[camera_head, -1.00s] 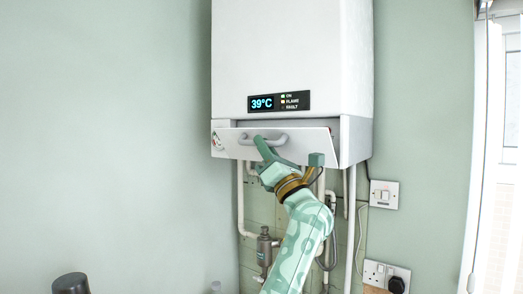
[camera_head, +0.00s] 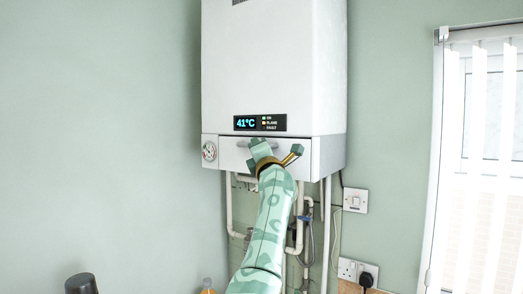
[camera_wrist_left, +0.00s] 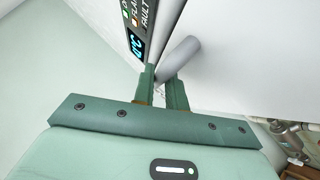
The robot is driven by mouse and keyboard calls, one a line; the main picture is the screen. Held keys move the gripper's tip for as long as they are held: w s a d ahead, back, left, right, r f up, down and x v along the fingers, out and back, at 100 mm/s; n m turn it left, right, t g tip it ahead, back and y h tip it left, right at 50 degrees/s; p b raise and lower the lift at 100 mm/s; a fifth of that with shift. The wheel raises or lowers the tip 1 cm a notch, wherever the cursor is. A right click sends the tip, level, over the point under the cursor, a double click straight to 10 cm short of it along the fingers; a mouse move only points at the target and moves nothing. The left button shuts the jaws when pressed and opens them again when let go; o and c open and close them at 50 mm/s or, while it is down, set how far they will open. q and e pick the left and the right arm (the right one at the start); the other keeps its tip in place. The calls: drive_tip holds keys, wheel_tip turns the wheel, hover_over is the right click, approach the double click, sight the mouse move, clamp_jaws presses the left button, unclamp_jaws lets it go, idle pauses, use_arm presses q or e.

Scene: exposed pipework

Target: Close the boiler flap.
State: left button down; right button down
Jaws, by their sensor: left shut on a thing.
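The white boiler (camera_head: 270,60) hangs on the wall, with its flap (camera_head: 295,165) along the lower front. The flap sits upright and looks flush with the boiler front. Its grey bar handle (camera_head: 243,144) is partly hidden behind my left gripper (camera_head: 257,146). In the left wrist view the handle (camera_wrist_left: 181,56) runs between the two green fingers of my left gripper (camera_wrist_left: 161,84), which is shut on it. The flap surface (camera_wrist_left: 235,60) fills the right of that view. My right gripper is not in view.
A round gauge (camera_head: 209,151) is at the flap's left. Pipes (camera_head: 229,205) run down below the boiler, close to my arm. A wall switch (camera_head: 355,200) and a socket (camera_head: 358,272) are to the right. A window with blinds (camera_head: 480,150) is at far right.

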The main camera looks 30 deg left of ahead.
use_arm(q)
drive_tip(key=shift+s+r, duration=0.2)
drive_tip(key=shift+r, duration=0.5)
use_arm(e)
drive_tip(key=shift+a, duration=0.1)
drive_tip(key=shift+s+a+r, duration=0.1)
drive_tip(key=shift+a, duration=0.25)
use_arm(q)
drive_tip(key=c, duration=1.4)
unclamp_jaws()
drive_tip(key=shift+c, duration=0.2)
drive_tip(key=shift+f, duration=0.15)
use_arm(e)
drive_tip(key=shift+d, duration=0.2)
use_arm(q)
drive_tip(key=shift+w+f, duration=0.1)
drive_tip(key=shift+f, duration=0.1)
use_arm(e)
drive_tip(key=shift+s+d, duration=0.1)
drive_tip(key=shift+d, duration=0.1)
use_arm(q)
drive_tip(key=v, duration=1.6)
drive_tip(key=shift+d, duration=0.15)
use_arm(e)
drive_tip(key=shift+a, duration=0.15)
